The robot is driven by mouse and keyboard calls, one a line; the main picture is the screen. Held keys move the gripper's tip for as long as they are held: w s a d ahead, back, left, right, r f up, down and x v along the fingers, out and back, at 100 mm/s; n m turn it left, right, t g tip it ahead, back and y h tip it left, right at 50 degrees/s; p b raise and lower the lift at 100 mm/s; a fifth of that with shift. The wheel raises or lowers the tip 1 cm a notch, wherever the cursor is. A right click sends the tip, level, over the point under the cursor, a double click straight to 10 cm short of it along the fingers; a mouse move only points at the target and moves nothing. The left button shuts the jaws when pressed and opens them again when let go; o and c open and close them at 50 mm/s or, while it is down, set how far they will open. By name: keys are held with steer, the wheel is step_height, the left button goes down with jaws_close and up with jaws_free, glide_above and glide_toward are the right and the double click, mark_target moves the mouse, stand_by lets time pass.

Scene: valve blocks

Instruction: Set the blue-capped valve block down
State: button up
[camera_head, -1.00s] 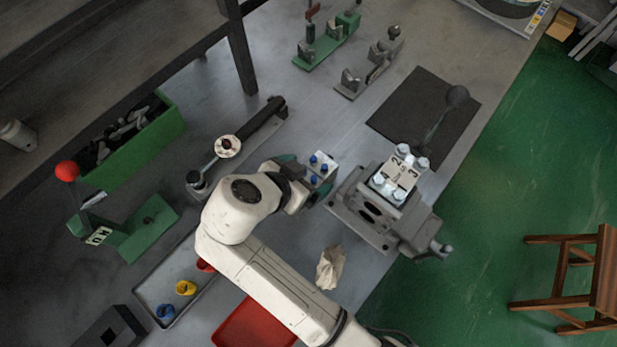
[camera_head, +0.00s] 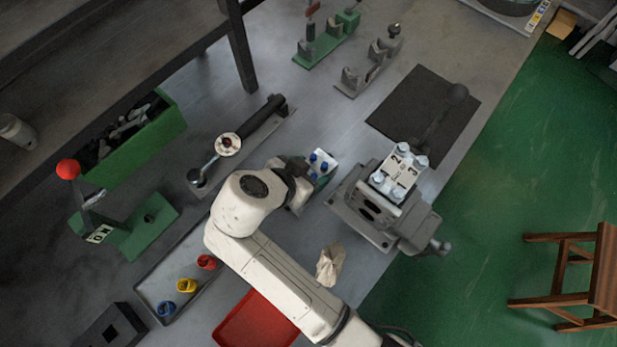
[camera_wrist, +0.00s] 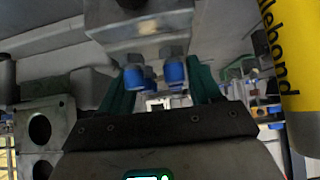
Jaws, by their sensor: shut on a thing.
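The blue-capped valve block (camera_head: 324,160) is a pale metal block with blue caps. It is in the head view just right of my wrist and left of the grey vise. My gripper (camera_head: 308,169) is shut on it. In the wrist view the teal fingers of my gripper (camera_wrist: 160,88) stand on both sides of the blue caps, and the metal body of the valve block (camera_wrist: 140,28) shows beyond them. My arm partly hides the block in the head view. I cannot tell whether its underside touches the bench.
The grey vise (camera_head: 372,212) holds a numbered block (camera_head: 399,173) close to the right. A dark mat (camera_head: 405,110) lies behind it. A crumpled cloth (camera_head: 329,265), a red tray (camera_head: 245,325) and a tray with coloured cups (camera_head: 150,288) are nearer. A yellow cylinder (camera_wrist: 285,65) shows in the wrist view.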

jaws_close()
steer(key=shift+r, duration=0.2)
